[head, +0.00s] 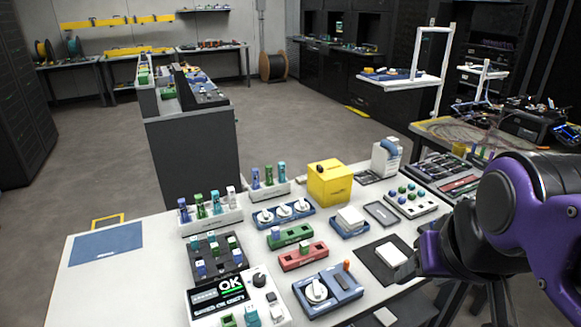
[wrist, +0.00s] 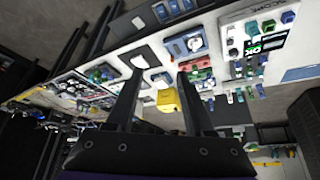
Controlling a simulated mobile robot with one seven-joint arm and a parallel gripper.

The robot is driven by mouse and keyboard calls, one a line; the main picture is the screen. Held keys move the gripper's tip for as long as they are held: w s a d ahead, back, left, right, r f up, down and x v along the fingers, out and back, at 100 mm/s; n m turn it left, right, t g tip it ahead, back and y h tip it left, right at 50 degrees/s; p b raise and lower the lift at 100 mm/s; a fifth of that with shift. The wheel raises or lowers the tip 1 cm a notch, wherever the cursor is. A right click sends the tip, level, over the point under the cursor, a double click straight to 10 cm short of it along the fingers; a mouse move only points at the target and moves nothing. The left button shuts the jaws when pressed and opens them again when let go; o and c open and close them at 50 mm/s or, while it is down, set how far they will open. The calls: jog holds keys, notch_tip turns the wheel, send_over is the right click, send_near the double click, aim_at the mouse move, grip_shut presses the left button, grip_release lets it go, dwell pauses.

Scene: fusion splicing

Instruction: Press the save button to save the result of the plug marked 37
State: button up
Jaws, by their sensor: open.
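A white device (head: 203,311) at the front of the table has a black screen (head: 207,297) with a green "OK" and smaller text too small to read. It has a black knob (head: 259,280) and small coloured blocks on its front part. I cannot tell which part is the save button. The screen also shows in the wrist view (wrist: 252,48), upper right. Green, blue and white plugs (head: 201,206) stand in a white rack; the number 37 is not legible on any. My gripper (wrist: 160,74) is open and empty above the table, with its fingers apart.
A dark tray of small plugs (head: 204,254) lies behind the device. A yellow box (head: 330,183), a green holder (head: 290,237), a red holder (head: 303,255) and a blue unit with a white dial (head: 327,290) stand to its right. The table's left end is mostly clear.

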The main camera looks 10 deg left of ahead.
grip_shut()
dwell(1.5)
